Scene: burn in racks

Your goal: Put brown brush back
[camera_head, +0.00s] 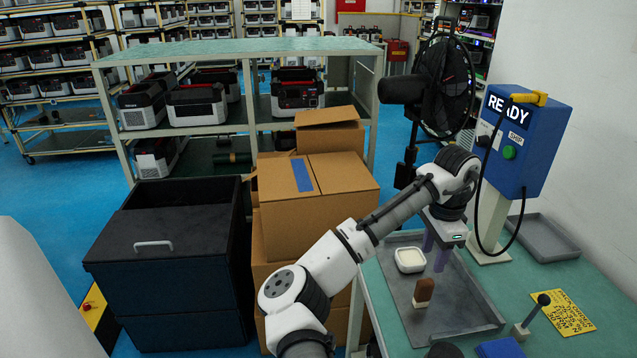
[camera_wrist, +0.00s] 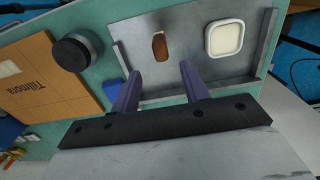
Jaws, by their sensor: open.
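The brown brush (camera_head: 424,291) stands upright in the grey tray (camera_head: 462,308) on the green table, brown part up and pale end down. From above it shows as a brown oval in the wrist view (camera_wrist: 160,47). A white square dish (camera_head: 410,260) with cream contents sits in the same tray, also seen in the wrist view (camera_wrist: 224,38). My gripper (camera_head: 434,260) is open and empty above the tray, behind the brush in the head view. In the wrist view its purple fingers (camera_wrist: 159,70) are apart, and the brush shows beyond the gap between them.
A blue READY control box (camera_head: 530,135) with a hanging cable stands behind the tray. An empty grey tray (camera_head: 547,240), a yellow card (camera_head: 563,313) and a black-knobbed lever (camera_head: 530,315) are to the right. A black round object (camera_wrist: 75,52) and cardboard box (camera_wrist: 40,85) show in the wrist view.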

